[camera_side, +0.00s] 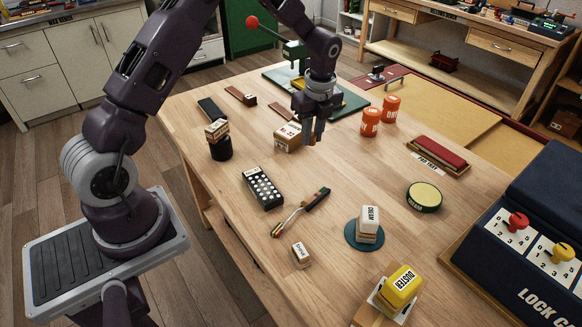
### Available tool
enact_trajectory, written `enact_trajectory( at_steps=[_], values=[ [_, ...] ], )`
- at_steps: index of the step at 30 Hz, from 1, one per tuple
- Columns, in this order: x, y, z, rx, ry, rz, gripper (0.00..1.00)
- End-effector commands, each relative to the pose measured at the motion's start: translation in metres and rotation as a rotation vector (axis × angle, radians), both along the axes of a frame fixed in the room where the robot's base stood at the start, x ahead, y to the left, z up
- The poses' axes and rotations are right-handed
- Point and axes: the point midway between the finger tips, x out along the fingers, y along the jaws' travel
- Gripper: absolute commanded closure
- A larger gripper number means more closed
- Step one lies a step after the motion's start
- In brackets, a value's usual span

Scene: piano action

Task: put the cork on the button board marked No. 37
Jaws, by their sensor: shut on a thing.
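My gripper (313,137) points straight down above the far middle of the table. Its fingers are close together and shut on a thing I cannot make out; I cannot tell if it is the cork. A light wooden block (288,138) with a small printed label is just left of the fingers, partly hidden by them. The label seems to begin with "No.", but its number is too small to read. A black board with rows of white buttons (262,188) lies nearer the camera; no number is readable on it. I cannot pick out a loose cork elsewhere.
Two orange canisters (371,122) stand right of the gripper. A green-based press (342,103) stands behind. A handled tool (301,212), a cream block on a teal disc (366,238), a green round tin (424,196) and a red-topped tray (439,154) occupy the nearer table.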

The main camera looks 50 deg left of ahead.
Motion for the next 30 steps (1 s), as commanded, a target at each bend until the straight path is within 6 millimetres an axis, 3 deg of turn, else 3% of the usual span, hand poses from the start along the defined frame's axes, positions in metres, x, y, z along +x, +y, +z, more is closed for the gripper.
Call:
enact_trajectory(
  at_steps=[6, 9, 12, 24, 30],
  values=[
    [-0.091, 0.023, 0.016, 0.002, -0.002, 0.053, 1.00],
    [-0.123, 0.024, 0.019, -0.002, -0.006, 0.069, 1.00],
    [-0.141, 0.023, 0.017, -0.007, -0.004, 0.077, 1.00],
    [-0.145, 0.022, -0.064, -0.008, 0.001, 0.078, 1.00],
    [-0.144, 0.022, -0.081, -0.007, -0.004, 0.077, 1.00]
  ],
)
